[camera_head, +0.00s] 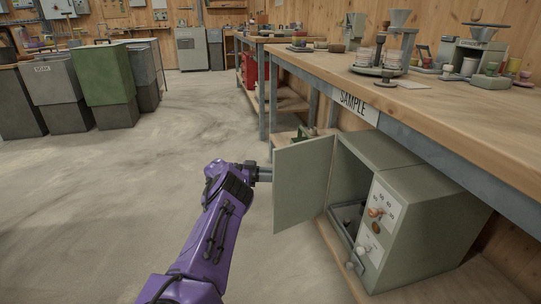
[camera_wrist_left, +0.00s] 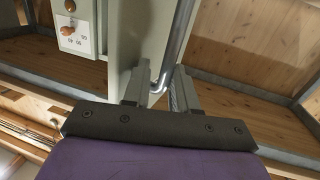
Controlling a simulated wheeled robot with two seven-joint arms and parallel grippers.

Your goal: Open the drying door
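The drying door (camera_head: 301,185) is a grey-green panel on the left of the dryer cabinet (camera_head: 418,215). It stands swung wide open, with the dark interior showing behind it. My left gripper (camera_head: 264,173) is at the door's outer face, its fingers largely hidden in the head view. In the left wrist view, the door (camera_wrist_left: 138,35) carries a metal bar handle (camera_wrist_left: 184,30). My right gripper is not in view.
The cabinet has a white panel with knobs (camera_head: 383,206) and stands under a wooden bench (camera_head: 450,105) marked SAMPLE. Bench legs (camera_head: 268,100) stand behind the door. The concrete floor (camera_head: 130,170) to the left is clear up to the grey and green bins (camera_head: 108,75).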

